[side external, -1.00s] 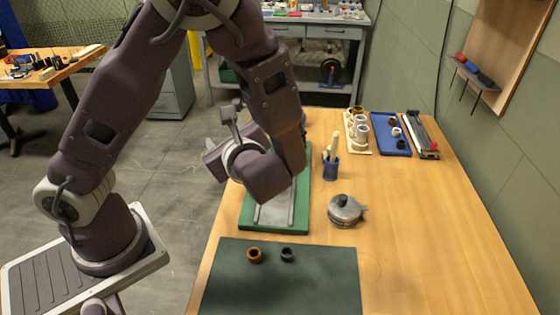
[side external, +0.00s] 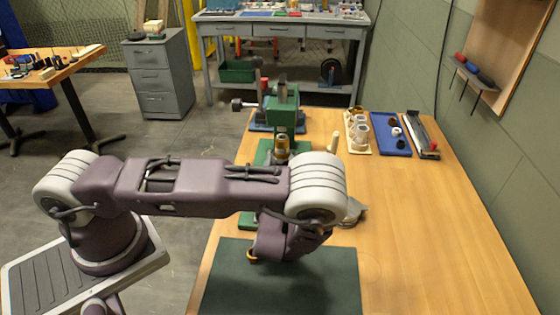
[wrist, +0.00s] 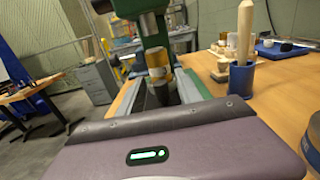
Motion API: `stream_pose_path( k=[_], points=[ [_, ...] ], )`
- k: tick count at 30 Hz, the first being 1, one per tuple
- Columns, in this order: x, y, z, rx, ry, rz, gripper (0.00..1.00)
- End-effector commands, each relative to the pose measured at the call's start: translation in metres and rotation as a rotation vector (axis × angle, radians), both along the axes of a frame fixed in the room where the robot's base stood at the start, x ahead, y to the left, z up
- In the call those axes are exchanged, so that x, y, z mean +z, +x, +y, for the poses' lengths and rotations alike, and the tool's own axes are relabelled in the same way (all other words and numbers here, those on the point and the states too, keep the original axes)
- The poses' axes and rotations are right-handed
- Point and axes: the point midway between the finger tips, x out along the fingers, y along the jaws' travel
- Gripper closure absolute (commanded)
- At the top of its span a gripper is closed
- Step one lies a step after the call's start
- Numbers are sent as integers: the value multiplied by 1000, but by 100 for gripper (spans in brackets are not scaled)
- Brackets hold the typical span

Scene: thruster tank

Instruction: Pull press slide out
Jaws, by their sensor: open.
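The green press (side external: 282,108) stands at the back of the bench, with a brass-coloured cylinder below its head; this cylinder (wrist: 157,65) also shows in the wrist view. Grey rail-like strips (wrist: 190,88), part of the press slide or its guides, show under it; I cannot tell which. My arm hides most of the slide and green base in the side view. My gripper (side external: 285,243) is low in front of the press, over the near mat side. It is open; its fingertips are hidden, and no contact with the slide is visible.
A round metal thing (side external: 354,211) and a blue cup (wrist: 242,78) of tools are to the right.

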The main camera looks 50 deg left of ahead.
Motion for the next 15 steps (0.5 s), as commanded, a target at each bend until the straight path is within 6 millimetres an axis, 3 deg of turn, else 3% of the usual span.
stream_pose_path(
  k=[11, 15],
  points=[
    [0, 7, 7, 0, 0, 0, 61],
    [0, 7, 7, 0, 0, 0, 88]
  ],
)
